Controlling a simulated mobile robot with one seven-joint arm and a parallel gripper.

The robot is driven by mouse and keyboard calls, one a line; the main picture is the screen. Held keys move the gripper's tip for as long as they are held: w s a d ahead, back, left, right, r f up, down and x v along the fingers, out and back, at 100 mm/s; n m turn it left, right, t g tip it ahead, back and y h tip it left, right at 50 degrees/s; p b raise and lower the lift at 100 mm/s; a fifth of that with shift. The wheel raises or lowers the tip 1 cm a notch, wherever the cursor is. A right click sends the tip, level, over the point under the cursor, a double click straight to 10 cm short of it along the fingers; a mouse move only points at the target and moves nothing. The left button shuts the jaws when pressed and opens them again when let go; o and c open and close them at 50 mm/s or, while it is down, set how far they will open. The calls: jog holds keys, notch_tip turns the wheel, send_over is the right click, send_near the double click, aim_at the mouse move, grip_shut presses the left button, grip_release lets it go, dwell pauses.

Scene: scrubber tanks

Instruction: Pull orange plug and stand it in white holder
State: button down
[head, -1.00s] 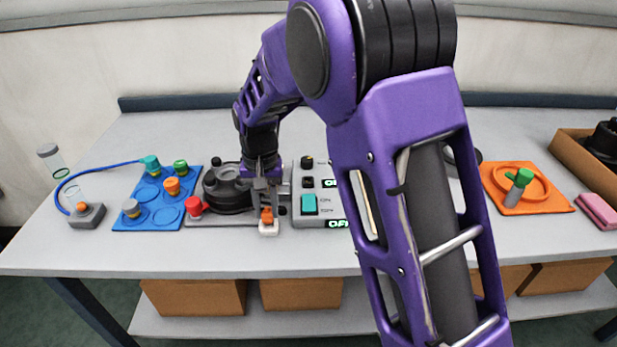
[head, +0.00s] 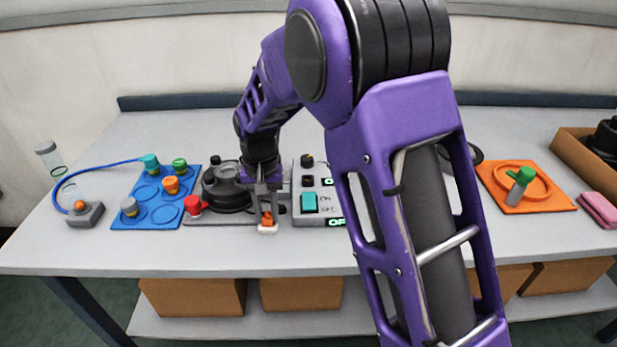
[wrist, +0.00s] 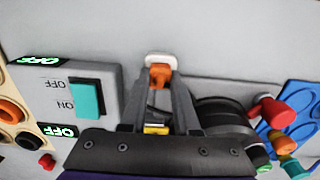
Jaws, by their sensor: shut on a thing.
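My gripper (head: 267,208) points down at the front of the grey base, with its fingers shut on the orange plug (head: 267,219). In the wrist view the orange plug (wrist: 160,76) shows between and just past the fingertips (wrist: 157,92). The small white holder (head: 268,230) is directly under the plug, near the table's front. It also shows in the wrist view (wrist: 159,60), right behind the plug. The fingers partly hide the plug, and I cannot tell whether its end is inside the holder or only touching it.
A grey switch box (head: 311,221) with a teal switch stands close to the right of my gripper. A black round fitting (head: 228,190) and a red knob (head: 194,205) are to the left. A blue mat (head: 145,222) holds several plugs, one orange-topped. Bare table lies in front.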

jog(key=shift+f, duration=0.1)
jog(key=shift+c, duration=0.4)
grip_release()
dwell(0.4)
notch_tip(320, 180, up, 9)
jog(key=p, duration=0.6)
jog(key=shift+f, duration=0.2)
